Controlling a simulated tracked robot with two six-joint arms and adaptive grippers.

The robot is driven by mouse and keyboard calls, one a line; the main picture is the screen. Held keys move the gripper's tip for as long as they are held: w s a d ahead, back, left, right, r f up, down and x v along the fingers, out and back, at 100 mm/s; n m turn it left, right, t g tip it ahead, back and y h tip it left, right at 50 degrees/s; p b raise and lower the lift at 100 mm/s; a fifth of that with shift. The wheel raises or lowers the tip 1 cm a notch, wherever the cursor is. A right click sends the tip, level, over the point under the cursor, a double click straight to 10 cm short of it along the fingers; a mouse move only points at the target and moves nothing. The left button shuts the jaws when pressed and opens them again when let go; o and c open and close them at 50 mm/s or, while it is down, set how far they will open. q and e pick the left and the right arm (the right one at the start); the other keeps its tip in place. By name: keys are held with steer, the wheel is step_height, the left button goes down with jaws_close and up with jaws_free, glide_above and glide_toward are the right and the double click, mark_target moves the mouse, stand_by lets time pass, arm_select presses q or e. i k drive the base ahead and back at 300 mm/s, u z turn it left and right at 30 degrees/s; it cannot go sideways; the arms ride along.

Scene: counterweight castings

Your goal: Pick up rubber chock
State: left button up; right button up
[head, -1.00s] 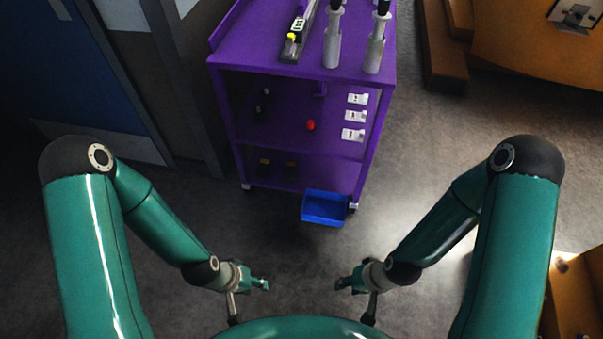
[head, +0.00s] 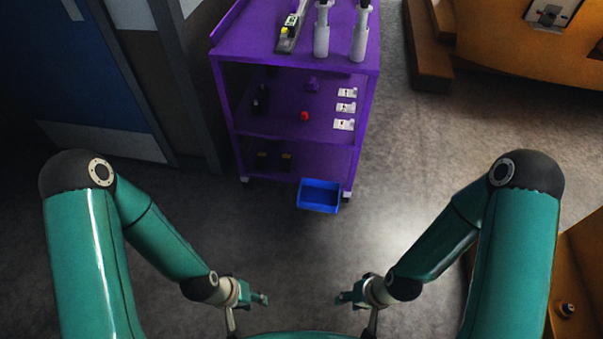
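No rubber chock can be made out for certain. Two small dark pieces with yellowish tops, one of them here (head: 286,157), sit on the dim bottom shelf of the purple cart; they are too small to identify. My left gripper (head: 259,298) and my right gripper (head: 346,297) hang low in front of my body, facing inward with a gap between them. Both are apart from the cart, and nothing shows held in either. Their finger openings are too small to judge.
The purple cart (head: 297,71) stands ahead, with several white cards and a red knob (head: 304,116) on its middle shelf. A blue bin (head: 320,196) is at its front lower edge. Dark wooden blocks (head: 430,65) stand right. Grey floor between is clear.

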mark_target(286, 160)
steer(key=k, duration=0.45)
steer(key=u, duration=0.15)
steer(key=i, duration=0.9)
steer(key=u, duration=0.9)
steer(key=k, duration=1.1)
steer(key=u, duration=1.1)
steer(key=i, duration=1.35)
steer(key=z, duration=0.9)
steer(key=i, duration=1.3)
steer(key=z, duration=0.95)
